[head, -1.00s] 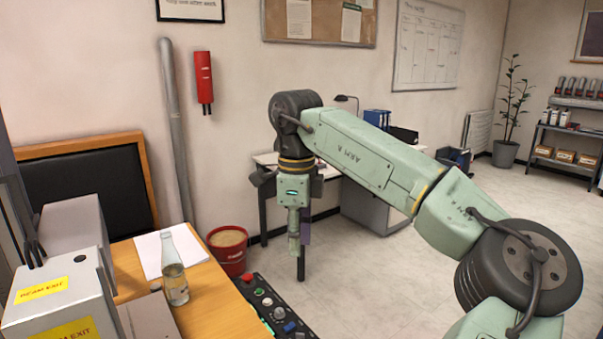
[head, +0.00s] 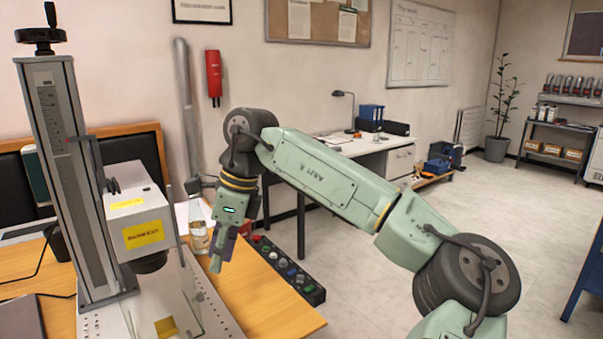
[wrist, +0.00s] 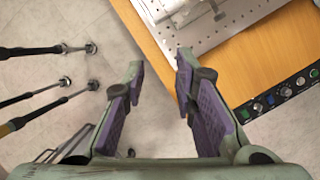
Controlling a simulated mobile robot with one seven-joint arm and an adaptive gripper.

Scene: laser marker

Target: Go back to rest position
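My gripper (wrist: 160,75) is open and empty in the wrist view, its two purple-padded fingers apart with floor and the table's edge seen between and beyond them. In the head view my gripper (head: 217,262) points downward beside the wooden table, and one finger hides the other. My green arm reaches in from the lower right with the elbow raised. The laser marker (head: 128,215) stands on the table to the left of my gripper, with a tall grey column and a yellow-labelled head.
A button panel (head: 288,268) lies along the right edge of the wooden table (head: 265,315). A glass bottle (head: 199,240) stands behind my gripper, partly hidden. A white desk (head: 345,148) stands farther back. Open floor (head: 370,220) lies to the right.

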